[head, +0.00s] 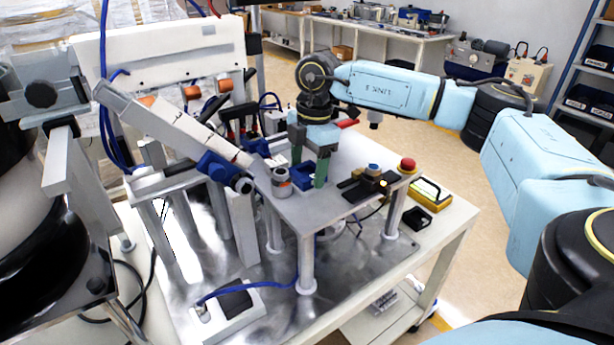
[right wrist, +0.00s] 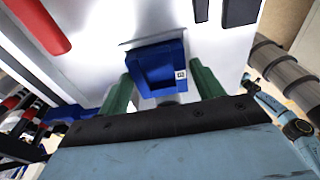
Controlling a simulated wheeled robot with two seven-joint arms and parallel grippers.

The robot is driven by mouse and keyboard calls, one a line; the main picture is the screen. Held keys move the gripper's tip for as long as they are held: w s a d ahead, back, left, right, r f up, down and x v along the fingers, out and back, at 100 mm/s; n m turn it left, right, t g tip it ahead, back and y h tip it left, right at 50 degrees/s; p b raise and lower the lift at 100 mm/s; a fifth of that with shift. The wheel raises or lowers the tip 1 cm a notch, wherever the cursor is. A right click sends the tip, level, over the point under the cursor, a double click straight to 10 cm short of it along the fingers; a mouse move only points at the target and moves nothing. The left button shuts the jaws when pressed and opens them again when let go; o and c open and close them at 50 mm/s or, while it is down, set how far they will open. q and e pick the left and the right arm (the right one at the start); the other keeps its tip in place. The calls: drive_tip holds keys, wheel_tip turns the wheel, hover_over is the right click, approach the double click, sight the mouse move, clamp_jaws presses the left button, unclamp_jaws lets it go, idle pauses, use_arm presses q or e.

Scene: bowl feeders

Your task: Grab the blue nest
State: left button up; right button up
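The blue nest (head: 304,177) is a small blue block-like holder on the grey raised plate (head: 345,194) of the workstation. In the right wrist view the blue nest (right wrist: 160,68) has a recessed middle and a small white label on one side. My right gripper (head: 310,168) points down at the nest, with one green finger on each side of it. In the right wrist view my right gripper (right wrist: 162,90) is open, its fingers astride the near part of the nest; I cannot tell whether they touch it.
A grey cylindrical part (head: 281,182) stands left of the nest. A black control panel (head: 370,187) and a red emergency button (head: 407,165) are to the right. A sloping feeder track (head: 170,128) runs down from the left. A red part (right wrist: 40,25) is in the wrist view.

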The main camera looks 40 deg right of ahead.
drive_tip(key=c, duration=0.8)
drive_tip(key=shift+r, duration=0.1)
